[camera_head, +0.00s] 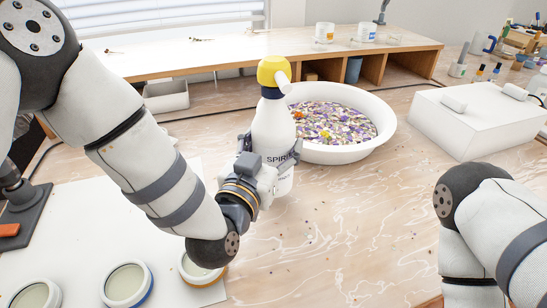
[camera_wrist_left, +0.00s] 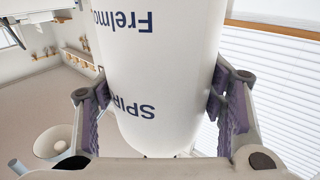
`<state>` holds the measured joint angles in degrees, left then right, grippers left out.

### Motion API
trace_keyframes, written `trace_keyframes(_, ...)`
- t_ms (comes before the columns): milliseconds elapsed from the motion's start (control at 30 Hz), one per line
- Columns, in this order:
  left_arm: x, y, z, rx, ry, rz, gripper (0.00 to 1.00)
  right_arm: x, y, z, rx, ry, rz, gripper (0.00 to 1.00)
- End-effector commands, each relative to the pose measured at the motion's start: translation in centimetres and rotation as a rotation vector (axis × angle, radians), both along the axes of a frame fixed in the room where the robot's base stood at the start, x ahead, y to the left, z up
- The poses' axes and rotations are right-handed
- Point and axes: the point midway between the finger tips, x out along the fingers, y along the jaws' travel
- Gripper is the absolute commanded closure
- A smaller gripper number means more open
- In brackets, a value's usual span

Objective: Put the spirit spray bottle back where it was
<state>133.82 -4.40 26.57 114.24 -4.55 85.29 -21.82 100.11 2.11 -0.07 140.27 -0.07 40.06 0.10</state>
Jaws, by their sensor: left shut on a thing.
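The spirit spray bottle (camera_head: 271,130) is white with a yellow spray head and stands roughly upright in the head view, in front of the left part of the white basin. My left gripper (camera_head: 269,170) is shut around its body, with the fingers on opposite sides. In the left wrist view the bottle (camera_wrist_left: 158,75) fills the middle between the finger pads, its lettering upside down. The bottle's lower part is partly hidden by the gripper, and I cannot tell whether its base touches the table. My right arm shows at the lower right, but its gripper is out of view.
A white basin (camera_head: 385,128) of coloured bits stands right behind the bottle. Several round moulds (camera_head: 127,284) lie on a white sheet (camera_head: 75,224) at the lower left. A white box (camera_head: 470,122) stands at right. A wooden shelf (camera_head: 225,49) runs along the back.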

Motion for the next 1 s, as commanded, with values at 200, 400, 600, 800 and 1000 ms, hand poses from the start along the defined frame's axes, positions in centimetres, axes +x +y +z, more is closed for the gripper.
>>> trace_keyframes(200, 0.0, 0.0, -3.2, -0.001, 0.001, 0.0, 0.82, -0.7, 0.0, -0.8, 0.0, 0.024, 0.001, 0.6)
trace_keyframes(400, 0.0, 0.0, -3.1, 0.0, -0.001, 0.0, 0.82, -0.7, 0.0, -0.7, 0.0, 0.022, 0.001, 0.6)
trace_keyframes(600, -0.1, 0.0, -3.4, 0.0, 0.001, 0.0, 0.16, -0.7, 0.0, -0.8, -0.001, 0.024, 0.001, 0.6)
trace_keyframes(800, -0.1, 0.0, -3.4, 0.0, 0.001, 0.0, 0.16, -0.7, 0.0, -0.8, 0.0, 0.024, 0.001, 0.6)
trace_keyframes(1000, -0.3, 0.1, -2.9, 0.001, 0.002, -0.001, 0.16, -0.6, 0.0, -0.6, 0.0, 0.019, 0.001, 0.6)
